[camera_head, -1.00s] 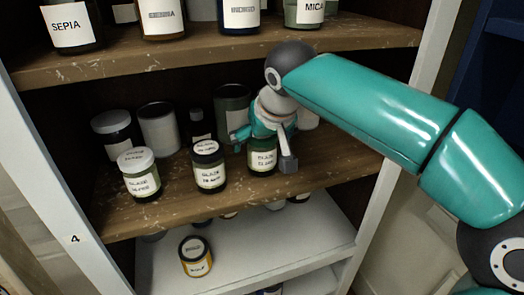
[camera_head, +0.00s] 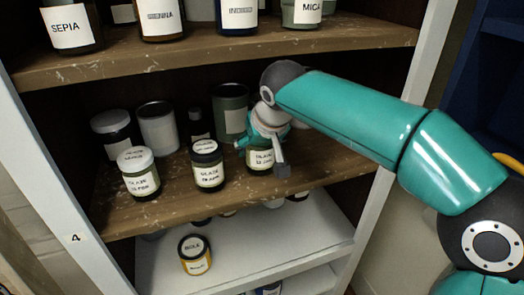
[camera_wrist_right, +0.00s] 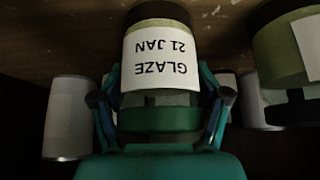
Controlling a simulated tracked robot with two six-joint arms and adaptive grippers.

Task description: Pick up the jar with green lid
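A small glaze jar (camera_head: 259,158) stands near the front of the middle shelf, under my right gripper. Its lid is mostly hidden by the gripper in the head view. In the right wrist view the same jar (camera_wrist_right: 160,58) appears upside down, with a green lid (camera_wrist_right: 160,119) and a "GLAZE 21 JAN" label. My right gripper (camera_head: 262,158) points down with one finger on either side of the jar. In the wrist view its fingers (camera_wrist_right: 163,100) flank the lid and look open, with little room at the sides. My left gripper is not in view.
A black-lidded jar (camera_head: 208,165) and a white-lidded jar (camera_head: 139,173) stand left on the same shelf (camera_head: 180,208). A tall green container (camera_head: 231,113), a grey cup (camera_head: 158,128) and others stand behind.

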